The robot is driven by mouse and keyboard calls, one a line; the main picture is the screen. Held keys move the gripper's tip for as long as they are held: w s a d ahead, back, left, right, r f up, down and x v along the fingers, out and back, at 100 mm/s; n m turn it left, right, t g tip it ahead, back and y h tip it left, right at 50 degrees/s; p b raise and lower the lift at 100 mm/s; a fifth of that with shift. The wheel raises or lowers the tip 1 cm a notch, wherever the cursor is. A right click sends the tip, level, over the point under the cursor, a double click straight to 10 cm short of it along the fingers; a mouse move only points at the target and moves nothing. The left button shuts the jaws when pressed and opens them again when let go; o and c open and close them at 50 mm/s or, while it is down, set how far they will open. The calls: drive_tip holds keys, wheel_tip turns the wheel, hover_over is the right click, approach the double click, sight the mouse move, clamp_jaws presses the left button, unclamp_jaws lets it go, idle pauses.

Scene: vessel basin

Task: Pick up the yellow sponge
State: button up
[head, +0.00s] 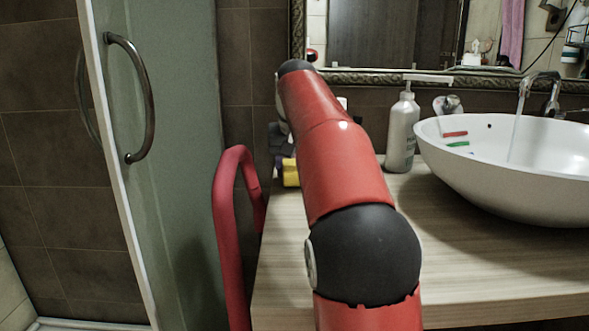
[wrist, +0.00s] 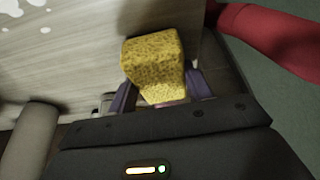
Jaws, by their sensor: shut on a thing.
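The yellow sponge (wrist: 153,62) is between the two purple fingers of my gripper (wrist: 160,92) in the wrist view. The fingers are shut on its near end, and its far end sticks out over the pale wooden counter. In the head view a small yellow part of the sponge (head: 290,172) shows at the left of my red arm, near the counter's left back. Most of my gripper (head: 281,150) and the sponge are hidden there behind my arm. I cannot tell whether the sponge touches the counter.
A soap bottle (head: 403,132) stands right of my arm. The white basin (head: 505,190) at the right has running water and red and green items inside. A mirror (head: 395,78) hangs behind. A red curved rail (head: 222,225) rises by the counter's left edge, beside a glass door (head: 170,150).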

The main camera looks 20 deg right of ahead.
sight(294, 165)
drive_tip(key=shift+s+r, duration=0.15)
drive_tip(key=shift+r, duration=0.3)
wheel_tip(294, 165, up, 6)
drive_tip(key=shift+f+p, duration=0.15)
drive_tip(key=shift+p, duration=1.05)
drive_tip(key=s+a+b, duration=0.2)
drive_tip(key=s+a, duration=0.2)
drive_tip(key=s, duration=0.5)
drive_tip(key=s+a+b, duration=0.3)
drive_tip(key=s, duration=0.6)
drive_tip(key=shift+a, duration=0.35)
drive_tip(key=shift+o, duration=1.4)
drive_tip(key=shift+c, duration=1.1)
drive_tip(key=shift+s, duration=0.1)
